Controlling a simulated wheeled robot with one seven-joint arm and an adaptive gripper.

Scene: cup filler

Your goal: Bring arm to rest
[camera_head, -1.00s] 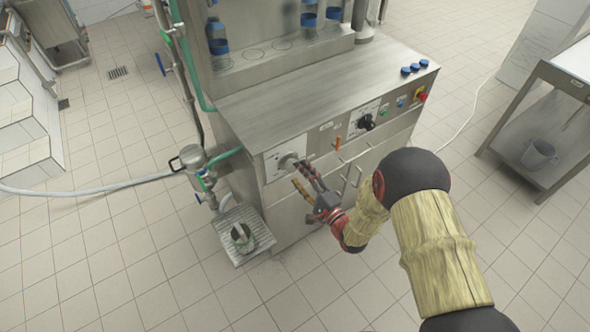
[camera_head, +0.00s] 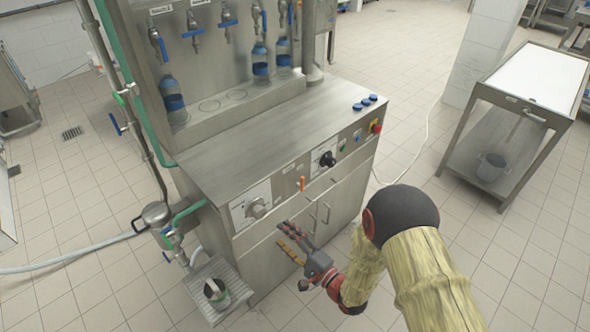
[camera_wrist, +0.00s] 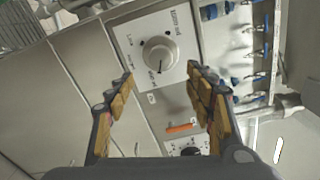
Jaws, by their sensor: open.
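My gripper (camera_head: 290,242) is open and empty in front of the steel filling machine (camera_head: 270,120), below its left control knob. In the wrist view my gripper (camera_wrist: 165,90) shows two spread fingers with tan pads. The round knob (camera_wrist: 160,54) on its white dial plate shows between and beyond the fingertips, apart from them. The same knob (camera_head: 256,208) is at the machine's front left in the head view. My arm reaches in from the lower right.
An orange lever (camera_head: 302,184), a black knob (camera_head: 327,159) and a red button (camera_head: 376,127) line the panel. Cabinet handles lie below. A steel table (camera_head: 540,80) with a grey bucket (camera_head: 491,167) stands at right. Open tiled floor lies between.

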